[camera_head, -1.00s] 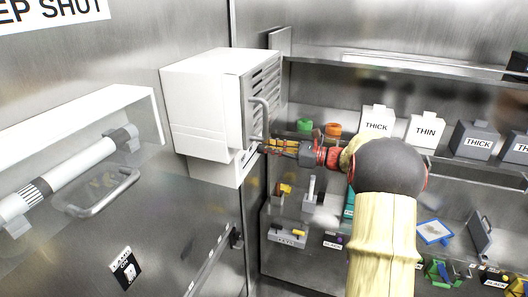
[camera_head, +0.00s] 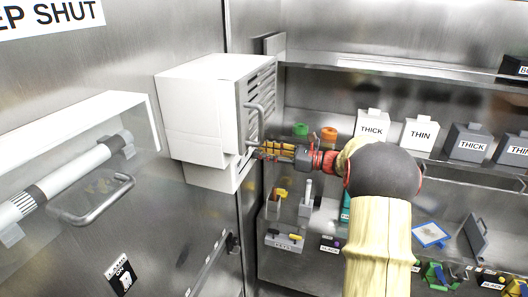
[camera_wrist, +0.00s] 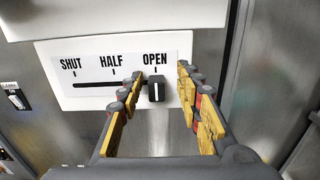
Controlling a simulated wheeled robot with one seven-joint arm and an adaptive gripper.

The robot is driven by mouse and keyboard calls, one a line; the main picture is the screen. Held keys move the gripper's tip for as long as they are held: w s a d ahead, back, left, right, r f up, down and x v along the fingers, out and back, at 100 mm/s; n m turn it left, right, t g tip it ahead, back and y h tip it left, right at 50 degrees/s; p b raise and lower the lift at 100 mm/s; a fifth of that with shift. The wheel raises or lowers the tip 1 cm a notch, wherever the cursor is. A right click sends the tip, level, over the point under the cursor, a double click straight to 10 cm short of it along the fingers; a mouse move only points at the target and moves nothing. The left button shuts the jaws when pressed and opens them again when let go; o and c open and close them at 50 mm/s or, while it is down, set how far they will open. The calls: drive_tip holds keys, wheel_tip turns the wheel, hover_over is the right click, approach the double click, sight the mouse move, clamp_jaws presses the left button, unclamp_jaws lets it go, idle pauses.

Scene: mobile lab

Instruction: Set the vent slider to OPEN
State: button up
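The vent slider's black knob (camera_wrist: 156,89) with a white line sits at the right end of the dark slot, directly under the word OPEN on the white label plate (camera_wrist: 88,52). SHUT and HALF are marked further left. My gripper (camera_wrist: 158,82) is open, with one yellow-padded finger on each side of the knob; a gap shows on the right, and I cannot tell whether the left finger touches it. In the head view my gripper (camera_head: 258,150) is at the lower front of the white vent box (camera_head: 195,115); the knob is hidden there.
A metal handle (camera_head: 259,118) stands out from the box's slatted front just above my gripper. Behind my arm are a shelf with THICK (camera_head: 371,128) and THIN (camera_head: 420,133) containers and several small items below.

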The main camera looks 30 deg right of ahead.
drive_tip(key=v, duration=1.2)
idle(0.3)
